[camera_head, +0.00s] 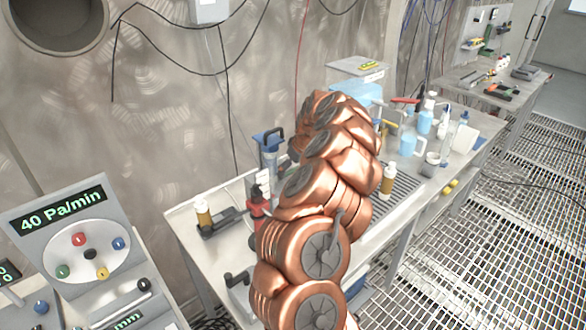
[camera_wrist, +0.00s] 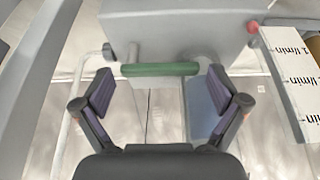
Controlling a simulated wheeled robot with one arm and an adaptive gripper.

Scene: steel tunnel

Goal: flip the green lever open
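The green lever (camera_wrist: 160,69) shows in the wrist view as a short horizontal green bar. It lies in front of a grey box (camera_wrist: 180,30), with round grey fittings near both its ends. My gripper (camera_wrist: 162,92) is open and empty, with one dark finger on the left and one on the right. The bar lies just ahead of the fingertips, roughly centred across the gap, and I see no finger pressing on it. In the head view my copper arm covers the middle of the bench, and I cannot make out the gripper or the green lever there.
White strips marked "l/min" (camera_wrist: 292,75) and a red knob (camera_wrist: 253,27) are right of the lever. In the head view, bottles (camera_head: 203,212) and a blue-topped device (camera_head: 269,148) crowd the bench (camera_head: 183,220). A "40 Pa/min" panel (camera_head: 90,250) stands at left. Grated floor lies right.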

